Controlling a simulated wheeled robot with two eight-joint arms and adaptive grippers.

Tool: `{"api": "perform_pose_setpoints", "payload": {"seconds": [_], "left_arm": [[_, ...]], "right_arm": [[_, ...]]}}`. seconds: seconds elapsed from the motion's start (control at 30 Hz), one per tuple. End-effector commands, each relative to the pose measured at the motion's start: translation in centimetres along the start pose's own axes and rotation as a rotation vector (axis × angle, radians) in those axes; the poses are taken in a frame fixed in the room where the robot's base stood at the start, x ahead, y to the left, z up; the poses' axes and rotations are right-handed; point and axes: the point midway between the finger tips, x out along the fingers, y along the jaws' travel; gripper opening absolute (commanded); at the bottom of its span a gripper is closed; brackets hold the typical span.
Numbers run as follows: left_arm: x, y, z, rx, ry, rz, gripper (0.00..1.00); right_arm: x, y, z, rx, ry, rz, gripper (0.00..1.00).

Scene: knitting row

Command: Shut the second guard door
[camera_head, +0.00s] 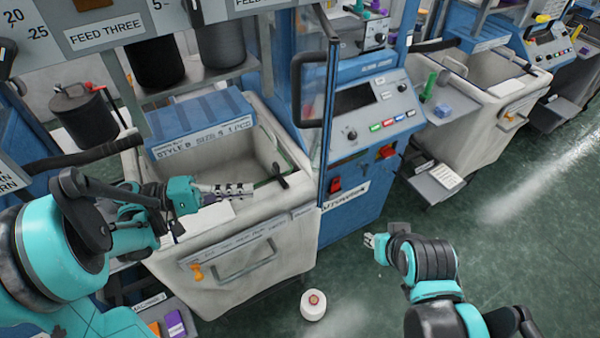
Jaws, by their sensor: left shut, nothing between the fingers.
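A clear guard door (325,130) with a dark frame and a black bar handle (302,82) stands out from the blue machine in the middle, seen almost edge-on. It looks open. I cannot tell whether it is the second door. My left gripper (250,188) is shut and empty, pointing right over the cream bin (235,250), left of the door's lower part and apart from it. My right gripper (368,240) is low at the right of the bin, above the floor and away from the door; its finger gap is too small to read.
A control panel (375,110) with coloured buttons is right of the door. A white cone (313,305) stands on the green floor in front of the bin. Another cream bin (485,125) is at the right. Floor at the right is clear.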

Motion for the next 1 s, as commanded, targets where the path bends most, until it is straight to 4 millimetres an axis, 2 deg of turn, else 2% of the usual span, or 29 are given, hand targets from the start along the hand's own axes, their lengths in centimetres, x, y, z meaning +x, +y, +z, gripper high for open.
{"api": "perform_pose_setpoints", "payload": {"seconds": [0.1, 0.23, 0.37, 0.7, 0.8, 1.0], "left_arm": [[-0.6, 0.6, 0.1, 0.016, -0.014, 0.042, 0.00], [0.4, 0.5, 0.2, 0.018, -0.020, 0.047, 0.00], [2.7, 0.6, 0.3, 0.017, -0.021, 0.046, 0.00], [9.9, 0.9, 0.4, 0.017, -0.021, 0.045, 0.00], [11.4, 0.9, 0.4, 0.017, -0.019, 0.045, 0.00], [13.0, 1.1, 0.4, 0.017, -0.017, 0.045, 0.00]], "right_arm": [[-0.2, 0.0, -0.2, 0.000, 0.000, 0.000, 0.30], [0.0, 0.0, 0.0, 0.000, 0.000, 0.000, 0.30], [0.3, 0.0, 0.3, 0.000, 0.000, 0.000, 0.30], [1.3, 0.0, 1.0, 0.000, 0.000, 0.000, 0.30], [1.6, 0.0, 1.2, 0.000, 0.000, 0.000, 0.30], [1.8, 0.0, 1.3, 0.000, 0.000, 0.000, 0.30]]}}
